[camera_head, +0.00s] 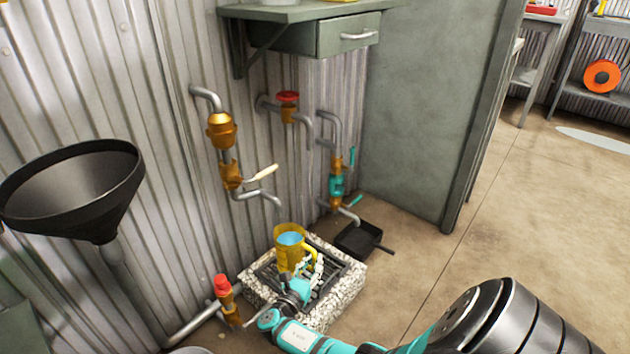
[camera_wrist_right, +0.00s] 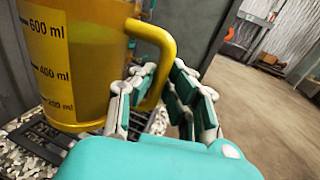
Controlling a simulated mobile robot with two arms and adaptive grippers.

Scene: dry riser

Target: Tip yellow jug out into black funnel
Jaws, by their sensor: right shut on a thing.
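The yellow jug (camera_head: 290,254) is upright over the grated gravel block in the head view, with light blue liquid inside. In the right wrist view the jug (camera_wrist_right: 95,60) shows its millilitre scale, and its handle is between my right gripper's fingers. My right gripper (camera_head: 308,278) is shut on the handle; it also shows in the right wrist view (camera_wrist_right: 152,98). I cannot tell whether the jug touches the grate. The black funnel (camera_head: 75,190) is at the left of the head view, wide mouth up, above a grey pipe and apart from the jug. My left gripper is not in view.
The gravel block (camera_head: 345,283) with its dark grate stands by the corrugated wall. Pipes with brass fittings, a red valve wheel (camera_head: 288,97) and a lever (camera_head: 262,173) stick out from the wall. A black pan (camera_head: 358,240) lies behind. Open floor is to the right.

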